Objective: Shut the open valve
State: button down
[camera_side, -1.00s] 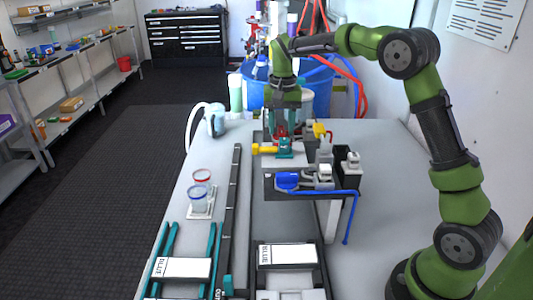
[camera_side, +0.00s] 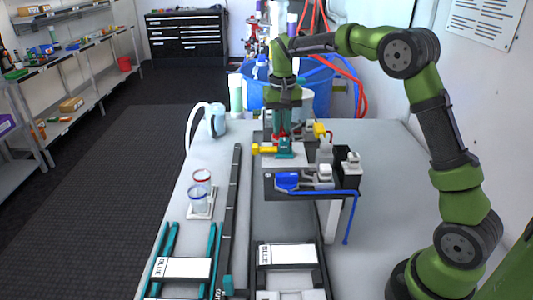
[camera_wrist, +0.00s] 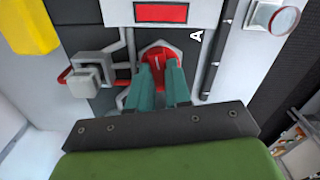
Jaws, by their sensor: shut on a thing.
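My gripper (camera_wrist: 160,72) points down at a panel, with its two teal fingers shut on a red valve handle (camera_wrist: 158,56). The handle is partly hidden between and behind the fingers. In the side view my gripper (camera_side: 282,130) is over the valve assembly on the bench, and little of the handle shows there. The valve's exact angle is hard to read. A second, smaller red handle (camera_wrist: 66,76) is on a pipe fitting to the left in the wrist view, apart from the fingers.
A red rectangle (camera_wrist: 160,12) is on the panel beyond the fingers. A yellow part (camera_wrist: 32,28) is at upper left. Blue tubing (camera_side: 346,222) hangs from the rig's right side. Two cups (camera_side: 200,190) stand on the bench at left. A blue tub (camera_side: 318,90) stands behind.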

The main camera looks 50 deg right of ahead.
aim_at(281, 129)
jog(key=n, duration=0.4)
jog(key=shift+n, duration=0.3)
jog(key=n, duration=0.3)
jog(key=shift+n, duration=0.3)
jog(key=n, duration=0.3)
jog(key=shift+n, duration=2.1)
jog(key=c, duration=1.1)
grip_release()
jog(key=shift+o, duration=0.2)
notch_tip(281, 129, up, 17)
